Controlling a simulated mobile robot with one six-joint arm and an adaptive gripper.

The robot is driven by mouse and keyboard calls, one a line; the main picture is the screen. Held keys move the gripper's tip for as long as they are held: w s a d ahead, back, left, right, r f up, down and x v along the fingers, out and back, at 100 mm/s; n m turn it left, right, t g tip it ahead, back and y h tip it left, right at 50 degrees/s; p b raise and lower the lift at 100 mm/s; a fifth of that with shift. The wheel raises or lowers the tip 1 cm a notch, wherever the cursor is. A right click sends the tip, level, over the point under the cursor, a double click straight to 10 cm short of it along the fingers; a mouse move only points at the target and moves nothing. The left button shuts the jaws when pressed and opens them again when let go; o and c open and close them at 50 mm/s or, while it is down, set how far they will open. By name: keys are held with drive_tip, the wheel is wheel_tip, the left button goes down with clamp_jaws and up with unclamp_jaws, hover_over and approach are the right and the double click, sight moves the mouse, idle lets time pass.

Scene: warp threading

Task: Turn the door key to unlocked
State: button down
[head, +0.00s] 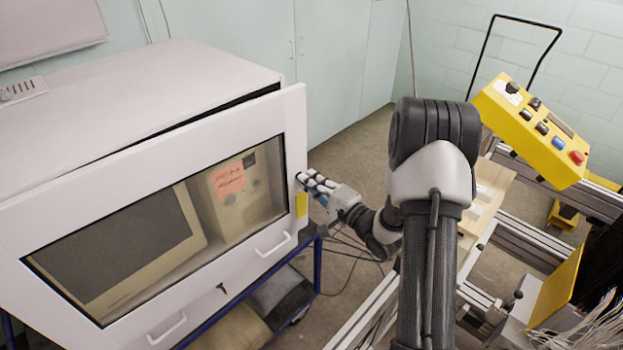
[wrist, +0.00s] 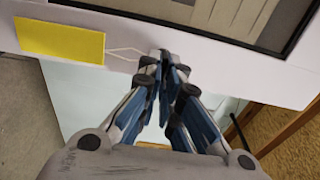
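A white cabinet door (head: 150,165) with a dark-framed window stands at the left in the head view. A yellow tag (head: 301,205) hangs at its right edge. The tag also shows in the wrist view (wrist: 60,40), its pale string running to my fingertips. My gripper (head: 308,180) is at the door's right edge, just above the tag. In the wrist view, my fingertips (wrist: 166,68) close in around a small dark door key (wrist: 163,54) against the white door face. The fingers cover most of the key, so its turn angle is unclear.
Behind the window are a beige monitor and a case with an orange note (head: 229,177). The door has white handles (head: 273,243) and a small dark fitting (head: 221,288) low down. A blue-framed cart is below. A yellow control box (head: 533,130) and metal frame stand at the right.

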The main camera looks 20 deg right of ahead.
idle(0.4)
drive_tip(key=c, duration=1.8)
unclamp_jaws()
drive_tip(key=v, duration=1.2)
drive_tip(key=shift+d, duration=0.1)
